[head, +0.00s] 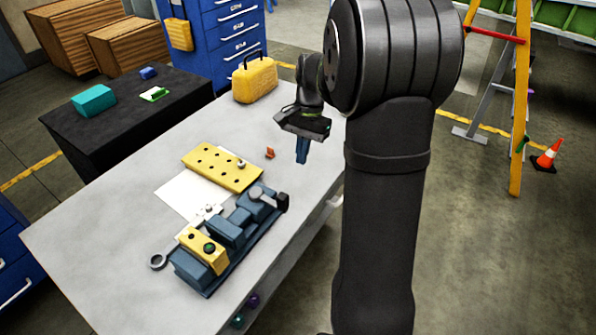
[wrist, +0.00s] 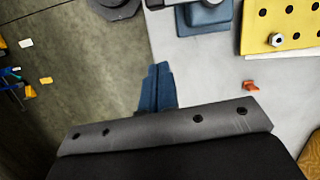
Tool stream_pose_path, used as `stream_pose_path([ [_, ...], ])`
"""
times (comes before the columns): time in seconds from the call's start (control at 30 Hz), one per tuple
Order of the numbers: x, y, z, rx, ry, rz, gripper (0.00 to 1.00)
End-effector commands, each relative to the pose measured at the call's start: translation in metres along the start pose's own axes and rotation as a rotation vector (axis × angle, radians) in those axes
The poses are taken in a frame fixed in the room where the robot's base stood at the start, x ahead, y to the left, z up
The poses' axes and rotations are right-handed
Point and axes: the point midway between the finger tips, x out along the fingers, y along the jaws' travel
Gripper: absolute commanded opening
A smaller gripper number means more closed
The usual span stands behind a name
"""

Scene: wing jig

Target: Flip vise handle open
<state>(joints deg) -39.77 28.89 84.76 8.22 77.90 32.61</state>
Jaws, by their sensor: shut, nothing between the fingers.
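The blue-grey vise (head: 228,232) lies on the table at the front, holding a yellow block (head: 202,250) at its near left end. A grey rounded part with a black end (head: 283,202) is at its far right end; I cannot tell surely whether this is the handle or how it is turned. My gripper (head: 303,160) is above the table's right side, beyond the vise and apart from it. Its blue fingers (wrist: 157,88) are together and empty, pointing down. In the wrist view only a blue-grey end of the vise (wrist: 205,17) shows, at the top edge.
A yellow plate with holes (head: 222,167) lies on white paper (head: 182,197) behind the vise. A small orange piece (head: 270,153) lies left of my gripper. A yellow case (head: 254,80) stands at the table's far end. The table's left part is clear.

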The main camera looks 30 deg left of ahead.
Motion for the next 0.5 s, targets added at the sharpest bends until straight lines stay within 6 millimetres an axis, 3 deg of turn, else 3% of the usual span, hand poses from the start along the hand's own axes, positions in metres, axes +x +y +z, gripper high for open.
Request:
stream_pose_path([
  [0.2, -0.021, 0.001, 0.000, 0.001, 0.001, 0.000, 0.00],
  [0.5, -0.022, 0.001, 0.000, 0.000, 0.000, 0.001, 0.00],
])
